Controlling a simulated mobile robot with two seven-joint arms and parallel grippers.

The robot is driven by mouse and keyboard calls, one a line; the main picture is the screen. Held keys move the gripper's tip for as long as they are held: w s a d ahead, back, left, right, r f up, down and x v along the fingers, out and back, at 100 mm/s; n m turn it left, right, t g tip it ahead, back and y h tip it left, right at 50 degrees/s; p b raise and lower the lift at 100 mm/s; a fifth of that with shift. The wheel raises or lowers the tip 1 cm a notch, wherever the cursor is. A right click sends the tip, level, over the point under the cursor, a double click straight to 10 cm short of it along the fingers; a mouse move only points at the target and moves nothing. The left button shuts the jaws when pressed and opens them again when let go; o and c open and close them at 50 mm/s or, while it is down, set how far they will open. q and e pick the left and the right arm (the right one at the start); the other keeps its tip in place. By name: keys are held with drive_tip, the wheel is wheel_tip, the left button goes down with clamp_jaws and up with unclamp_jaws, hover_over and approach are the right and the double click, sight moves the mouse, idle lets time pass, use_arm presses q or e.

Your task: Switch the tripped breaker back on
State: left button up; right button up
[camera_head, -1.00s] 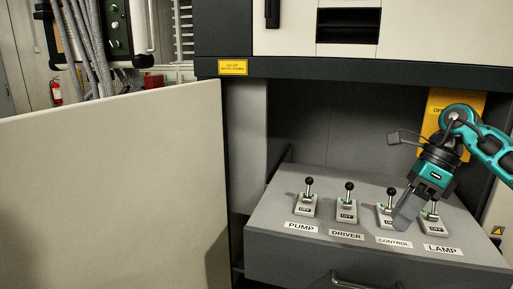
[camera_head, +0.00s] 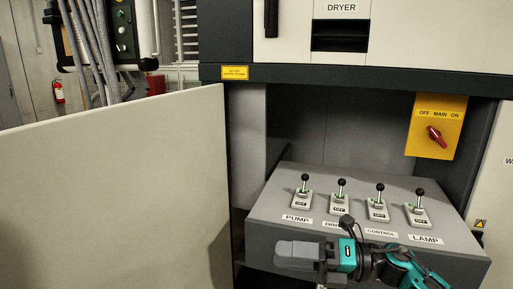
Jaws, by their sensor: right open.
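Four labelled lever switches stand in a row on the grey box (camera_head: 262,215): PUMP (camera_head: 303,191), DRIVER (camera_head: 340,195), CONTROL (camera_head: 378,202) and LAMP (camera_head: 418,209). All four levers look upright, and I cannot tell which one is tripped. The yellow main switch plate (camera_head: 437,118), marked OFF MAIN ON, has a red handle (camera_head: 436,136) behind them. My right gripper (camera_head: 290,254) is open and empty, low before the box's front, partly hiding the DRIVER label. My left gripper is out of view.
A pale open door panel (camera_head: 110,190) fills the left side. The dark cabinet ledge (camera_head: 340,79) overhangs the recess. The space above the levers is clear.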

drive_tip(key=s+d+f+m+t+h+p, duration=0.15)
drive_tip(key=f+m+t+h, duration=0.3)
drive_tip(key=m, duration=0.55)
drive_tip(key=s+d+f+m+t+h, duration=0.1)
drive_tip(key=d+f+m+t+h, duration=0.3)
drive_tip(key=m, duration=0.5)
drive_tip(key=s+d+f+m+t+h+p, duration=0.1)
drive_tip(key=s+d+f+m+t+h, duration=0.2)
drive_tip(key=m+t, duration=0.5)
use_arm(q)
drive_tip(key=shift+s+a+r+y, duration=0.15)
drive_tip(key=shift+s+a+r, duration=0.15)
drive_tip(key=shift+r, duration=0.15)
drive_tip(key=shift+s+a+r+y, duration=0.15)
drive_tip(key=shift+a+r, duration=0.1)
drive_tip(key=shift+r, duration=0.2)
use_arm(e)
drive_tip(key=s+d+f+m+g+h, duration=0.3)
drive_tip(key=s+f+m+g+h, duration=0.2)
drive_tip(key=s+f+m, duration=0.5)
wheel_tip(320, 180, down, 2)
drive_tip(key=s+g, duration=0.1)
drive_tip(key=g, duration=0.1)
drive_tip(key=shift+s+m+g, duration=0.2)
drive_tip(key=shift+m+g, duration=0.1)
drive_tip(key=shift+g, duration=0.05)
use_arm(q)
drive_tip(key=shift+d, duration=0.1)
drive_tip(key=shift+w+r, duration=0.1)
